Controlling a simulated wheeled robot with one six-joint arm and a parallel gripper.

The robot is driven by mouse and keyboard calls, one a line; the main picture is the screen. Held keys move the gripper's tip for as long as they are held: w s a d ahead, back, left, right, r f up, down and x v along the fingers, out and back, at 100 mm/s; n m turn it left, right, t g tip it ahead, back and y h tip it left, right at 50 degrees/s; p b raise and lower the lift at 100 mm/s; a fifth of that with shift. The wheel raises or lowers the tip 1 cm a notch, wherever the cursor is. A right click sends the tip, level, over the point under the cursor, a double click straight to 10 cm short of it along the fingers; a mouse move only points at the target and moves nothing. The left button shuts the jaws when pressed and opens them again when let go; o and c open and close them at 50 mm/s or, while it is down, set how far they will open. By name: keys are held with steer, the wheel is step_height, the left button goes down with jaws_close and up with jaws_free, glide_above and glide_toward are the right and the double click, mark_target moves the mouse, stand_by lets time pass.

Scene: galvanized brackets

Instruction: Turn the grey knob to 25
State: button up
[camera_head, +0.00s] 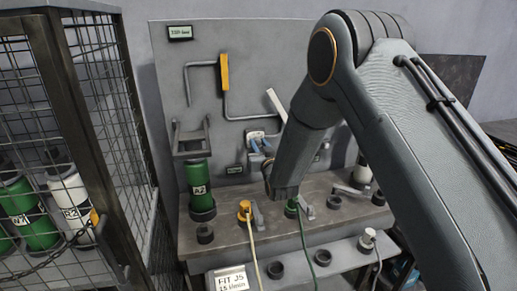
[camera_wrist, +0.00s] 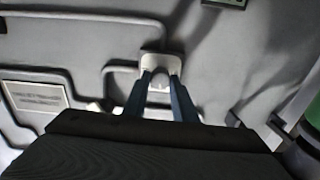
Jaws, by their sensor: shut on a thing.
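The grey knob (camera_head: 254,134) is a pale piece low on the upright grey panel, left of my arm. It also shows at the middle of the wrist view (camera_wrist: 160,60), between and over my fingertips. My gripper (camera_head: 261,146) has two blue fingers, and they are shut on the knob. In the wrist view my gripper (camera_wrist: 160,86) reaches up to it from below, one finger on each side. No scale or number around the knob can be read, so its setting cannot be told. My forearm hides part of the panel to the right.
A yellow-handled pipe (camera_head: 224,72) and a white lever (camera_head: 276,103) are on the panel. A green cylinder (camera_head: 199,183) and yellow plug (camera_head: 244,209) stand on the bench (camera_head: 224,223). A wire cage (camera_head: 97,90) with cylinders stands left. Cables hang in front.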

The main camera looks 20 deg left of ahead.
steer(key=m+b, duration=0.5)
steer(key=m, duration=0.1)
steer(key=shift+f, duration=0.15)
steer(key=m+b, duration=0.5)
steer(key=m, duration=0.1)
steer(key=shift+f+m, duration=0.1)
steer(key=shift+m, duration=0.3)
steer(key=m+b, duration=0.4)
steer(key=shift+m+b, duration=1.65)
steer(key=shift+m, duration=0.55)
steer(key=o, duration=1)
steer(key=shift+o, duration=0.2)
steer(key=shift+d, duration=0.1)
